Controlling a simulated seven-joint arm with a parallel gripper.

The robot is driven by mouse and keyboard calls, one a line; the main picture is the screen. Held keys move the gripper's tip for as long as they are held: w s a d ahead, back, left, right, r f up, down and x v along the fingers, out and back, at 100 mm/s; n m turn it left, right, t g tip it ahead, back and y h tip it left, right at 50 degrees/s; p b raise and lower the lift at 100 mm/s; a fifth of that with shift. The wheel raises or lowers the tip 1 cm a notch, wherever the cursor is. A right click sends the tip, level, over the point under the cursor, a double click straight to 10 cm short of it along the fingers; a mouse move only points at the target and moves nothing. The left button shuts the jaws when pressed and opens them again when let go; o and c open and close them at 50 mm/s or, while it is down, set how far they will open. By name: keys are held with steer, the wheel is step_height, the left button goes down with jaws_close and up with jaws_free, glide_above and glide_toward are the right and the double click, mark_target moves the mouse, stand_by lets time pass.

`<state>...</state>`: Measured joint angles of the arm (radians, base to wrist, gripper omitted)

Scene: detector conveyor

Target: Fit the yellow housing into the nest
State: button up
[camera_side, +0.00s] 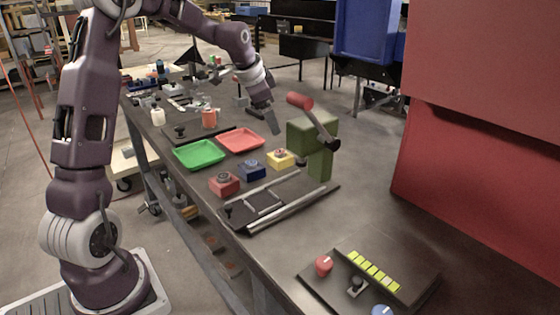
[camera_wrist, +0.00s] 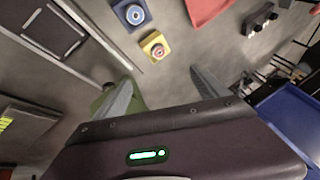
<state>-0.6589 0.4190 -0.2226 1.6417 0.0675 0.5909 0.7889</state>
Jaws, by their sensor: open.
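The yellow housing (camera_side: 280,160) is a small block with a round part on top, standing on the table beside the blue housing. It also shows in the wrist view (camera_wrist: 145,42), just beyond my fingertips. My gripper (camera_side: 272,131) is above the table near the yellow housing; in the wrist view its two fingers (camera_wrist: 162,76) are spread apart with nothing between them. What looks like the nest (camera_side: 262,200) is a framed rectangle between metal rails on a dark plate; it is at the upper left of the wrist view (camera_wrist: 50,31), empty.
A blue housing (camera_side: 251,172) and a red housing (camera_side: 224,187) stand in line with the yellow one. A green press (camera_side: 318,165) with a red handle rises close by. Green (camera_side: 200,154) and red (camera_side: 240,141) trays lie behind. A button panel (camera_side: 325,283) is in front.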

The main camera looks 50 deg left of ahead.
mark_target(278, 152)
steer(key=w+a+f+n, duration=0.1)
steer(key=w+f, duration=0.1)
steer(key=f, duration=0.3)
steer(key=w+a+f+n+h, duration=0.1)
steer(key=w+f, duration=0.1)
steer(key=f, duration=0.3)
steer(key=w+a+f+n+h, duration=0.1)
steer(key=w+f, duration=0.1)
steer(key=f, duration=0.3)
steer(key=shift+w+a+f+n+g, duration=0.15)
steer(key=shift+a+f+n+g, duration=0.15)
steer(key=shift+f+g, duration=0.1)
steer(key=shift+r, duration=0.1)
jaws_close()
